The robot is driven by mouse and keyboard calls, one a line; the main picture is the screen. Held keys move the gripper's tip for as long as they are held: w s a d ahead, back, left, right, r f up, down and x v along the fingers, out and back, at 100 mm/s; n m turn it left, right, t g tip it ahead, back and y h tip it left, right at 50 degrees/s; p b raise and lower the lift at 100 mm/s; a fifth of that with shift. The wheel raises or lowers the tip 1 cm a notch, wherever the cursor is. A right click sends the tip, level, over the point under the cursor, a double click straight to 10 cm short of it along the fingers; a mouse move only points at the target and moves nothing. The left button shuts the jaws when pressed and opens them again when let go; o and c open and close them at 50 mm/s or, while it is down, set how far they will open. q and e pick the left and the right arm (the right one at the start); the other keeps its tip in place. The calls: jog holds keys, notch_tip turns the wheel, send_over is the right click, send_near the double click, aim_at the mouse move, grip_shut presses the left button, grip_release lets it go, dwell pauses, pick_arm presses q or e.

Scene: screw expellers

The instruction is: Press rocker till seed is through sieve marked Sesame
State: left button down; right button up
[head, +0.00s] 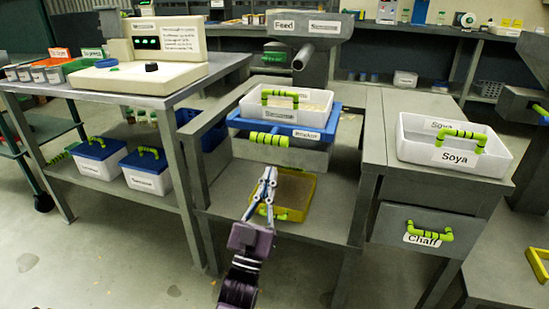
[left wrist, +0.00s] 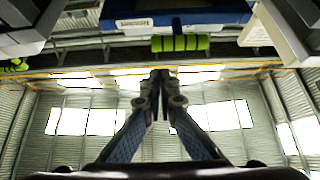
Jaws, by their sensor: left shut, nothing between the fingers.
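A white tray (head: 314,118) with a green handle and light contents sits on a blue frame (head: 325,133) in the middle of the head view. Its front label is too small to read surely. A thick green grip (head: 268,139), apparently the rocker, sticks out of the frame's front; it also shows in the left wrist view (left wrist: 180,43). A label on the frame seems to read "Rocker". My left gripper (head: 269,172) is shut and empty, its fingers pointing up, below the grip in the picture and apart from it (left wrist: 160,76). My right gripper is out of view.
A yellow tray (head: 311,183) is on the lower shelf behind my left gripper. A feed hopper (head: 309,62) stands behind the white tray. A Soya tray (head: 408,152) sits at right above a Chaff drawer (head: 393,226). A side table (head: 150,95) stands left.

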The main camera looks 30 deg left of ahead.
pick_arm(q)
jog(key=shift+v, duration=1)
jog(key=shift+s+r, duration=0.1)
dwell(2.0)
